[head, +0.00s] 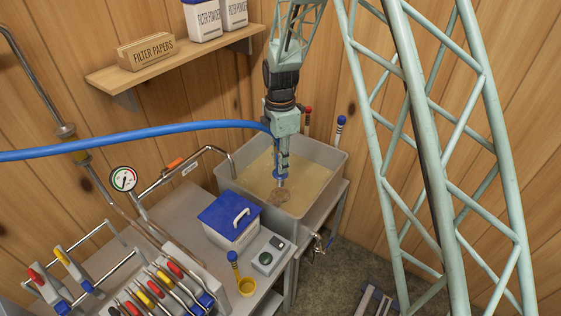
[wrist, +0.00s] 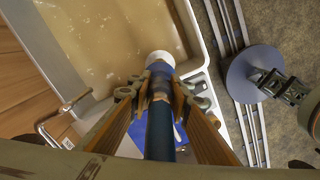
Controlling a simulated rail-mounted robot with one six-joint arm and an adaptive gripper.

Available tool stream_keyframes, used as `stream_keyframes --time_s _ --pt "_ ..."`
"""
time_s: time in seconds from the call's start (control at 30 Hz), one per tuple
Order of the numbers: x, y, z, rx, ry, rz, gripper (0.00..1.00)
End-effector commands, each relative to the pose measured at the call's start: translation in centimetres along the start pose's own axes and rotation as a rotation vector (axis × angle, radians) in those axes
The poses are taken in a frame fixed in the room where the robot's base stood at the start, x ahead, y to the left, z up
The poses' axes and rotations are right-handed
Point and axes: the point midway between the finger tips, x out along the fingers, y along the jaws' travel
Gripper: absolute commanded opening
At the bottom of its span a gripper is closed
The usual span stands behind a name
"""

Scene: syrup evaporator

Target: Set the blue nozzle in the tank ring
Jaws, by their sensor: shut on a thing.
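My gripper (head: 282,170) points down over the open tank (head: 225,172) of cloudy tan liquid. It is shut on the blue nozzle (wrist: 160,70), whose white tip points away from the wrist. In the wrist view, my gripper (wrist: 158,92) has a finger on each side of the nozzle. The blue hose (head: 130,132) comes in from the left to my gripper. In the head view, the nozzle's lower end is above a brownish round patch (head: 280,196) in the tank; I cannot tell whether they touch. I cannot make out the tank ring in either view.
A red-topped stick (head: 308,112) and a blue-topped stick (head: 340,123) stand at the tank's back. Valve levers (head: 165,290) crowd the lower left.

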Motion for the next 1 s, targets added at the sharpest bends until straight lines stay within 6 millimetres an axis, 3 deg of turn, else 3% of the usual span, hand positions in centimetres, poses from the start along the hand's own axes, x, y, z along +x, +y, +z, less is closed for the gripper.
stream_keyframes --time_s 0.4,1.0 --pt "2.7 0.0 0.0 0.0 0.0 -0.001 0.03" --pt "3.1 0.0 0.0 0.0 0.0 0.0 0.03"
